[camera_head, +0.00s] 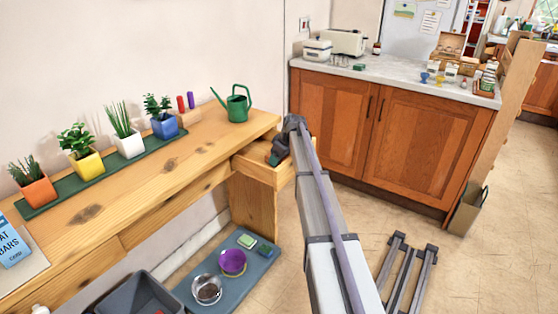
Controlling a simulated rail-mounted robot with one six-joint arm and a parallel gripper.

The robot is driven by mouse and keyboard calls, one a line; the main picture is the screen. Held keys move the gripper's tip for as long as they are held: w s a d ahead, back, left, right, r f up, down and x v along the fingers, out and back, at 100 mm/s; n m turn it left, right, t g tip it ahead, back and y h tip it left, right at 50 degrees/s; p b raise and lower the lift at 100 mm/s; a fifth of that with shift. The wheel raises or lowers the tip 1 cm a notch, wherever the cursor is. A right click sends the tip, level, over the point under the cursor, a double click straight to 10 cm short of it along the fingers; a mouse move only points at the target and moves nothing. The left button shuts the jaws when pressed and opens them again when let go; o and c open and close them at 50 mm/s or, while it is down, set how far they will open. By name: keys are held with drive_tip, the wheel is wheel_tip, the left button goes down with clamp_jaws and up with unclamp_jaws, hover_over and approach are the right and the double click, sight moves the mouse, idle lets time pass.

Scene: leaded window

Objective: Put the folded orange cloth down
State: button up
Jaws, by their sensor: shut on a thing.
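My gripper (278,152) points down over the open wooden drawer (264,172) at the right end of the wooden bench. Its dark fingers are small and partly hidden by my arm. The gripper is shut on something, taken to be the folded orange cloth. I cannot make out the cloth itself; it is hidden by the gripper and drawer front, or too small to see. I cannot tell whether it touches the drawer floor.
A green watering can (236,104) stands on the bench close to the drawer. Several potted plants line a green mat (60,196) along the wall. A blue mat (262,264) with bowls lies below. A wooden cabinet (400,140) stands behind my arm.

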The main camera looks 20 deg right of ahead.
drive_tip(key=shift+f, duration=0.25)
drive_tip(key=o, duration=0.8)
drive_tip(key=shift+r, duration=0.1)
drive_tip(key=shift+o, duration=0.2)
